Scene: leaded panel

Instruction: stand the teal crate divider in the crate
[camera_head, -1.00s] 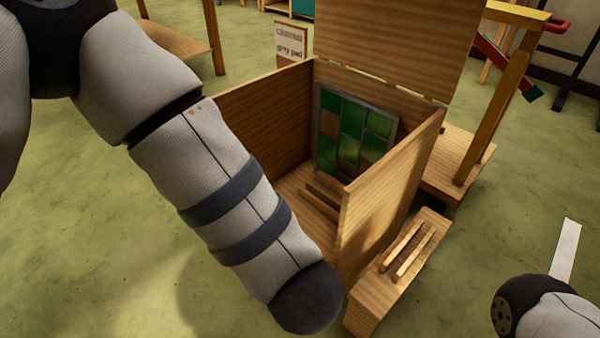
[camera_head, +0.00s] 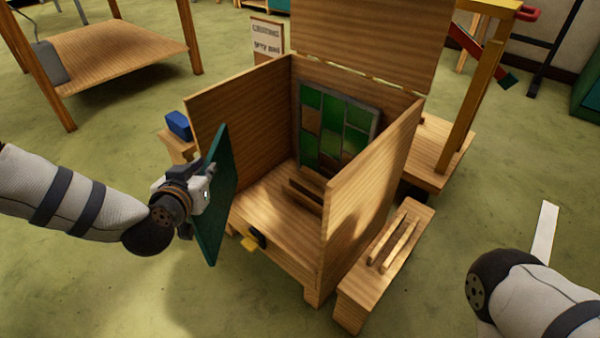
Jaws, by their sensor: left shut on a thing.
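The teal crate divider (camera_head: 213,205) is a flat, thin board held upright, nearly edge-on to me, just left of the crate's open front. My left gripper (camera_head: 203,190) is shut on its left face; the fingertips are partly hidden. The wooden crate (camera_head: 372,205) stands open at the front, with its lid (camera_head: 345,40) raised at the back. A leaded panel (camera_head: 335,125) with green and brown panes stands against the crate's back wall. Low wooden slats (camera_head: 308,192) lie on the crate floor in front of it. My right gripper is out of view; only its arm shows at lower right.
A wooden bench with two rails (camera_head: 400,243) stands close along the crate's right side. A blue block (camera_head: 178,124) sits on a small stand at left. A black and yellow fitting (camera_head: 254,241) is at the crate's front edge. A wooden table (camera_head: 105,55) stands back left.

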